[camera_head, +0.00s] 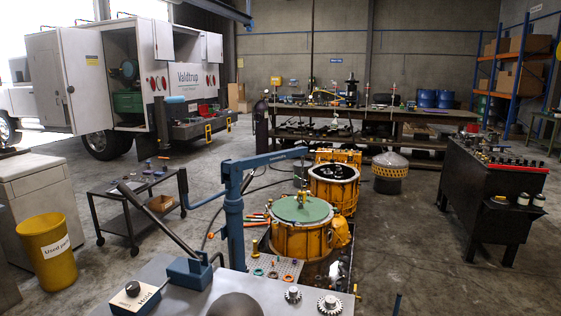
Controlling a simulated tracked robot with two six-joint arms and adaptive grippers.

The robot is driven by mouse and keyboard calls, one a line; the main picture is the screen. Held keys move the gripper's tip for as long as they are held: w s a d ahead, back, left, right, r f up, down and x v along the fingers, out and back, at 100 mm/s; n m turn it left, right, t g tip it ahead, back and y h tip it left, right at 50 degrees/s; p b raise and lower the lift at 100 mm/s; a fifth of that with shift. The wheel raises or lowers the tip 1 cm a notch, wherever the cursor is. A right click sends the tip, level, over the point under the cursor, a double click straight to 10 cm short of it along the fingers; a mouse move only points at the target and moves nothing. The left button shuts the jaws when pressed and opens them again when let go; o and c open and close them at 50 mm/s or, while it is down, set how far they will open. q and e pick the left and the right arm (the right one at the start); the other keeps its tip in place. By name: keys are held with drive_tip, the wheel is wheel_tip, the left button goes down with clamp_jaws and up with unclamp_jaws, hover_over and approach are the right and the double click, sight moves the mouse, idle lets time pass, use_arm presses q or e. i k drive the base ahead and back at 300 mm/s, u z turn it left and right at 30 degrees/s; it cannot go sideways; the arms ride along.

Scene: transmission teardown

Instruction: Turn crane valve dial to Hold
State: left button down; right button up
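The valve dial is a black knob (133,288) on a blue control box with a pale sloping top (128,304), at the lower left of the head view. The word "Hold" is printed on the box beside the knob. The knob is too small to tell which way it points. The blue crane (234,215) stands upright behind the grey bench top, with its boom (270,157) reaching right over the yellow transmission housings (300,238). A long dark lever (158,220) slopes up to the left. Neither of my grippers shows.
A grey bench top (190,300) with a blue block (190,273) and small gears (329,304) lies in front. A black cart (125,222) and a yellow bin (47,251) stand left. A dark workbench (495,195) stands right. Open floor (400,240) lies between.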

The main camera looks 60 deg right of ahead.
sight(132, 288)
drive_tip(key=z, duration=1.8)
drive_tip(key=k, duration=1.15)
drive_tip(key=u, duration=0.4)
drive_tip(key=i, duration=1.4)
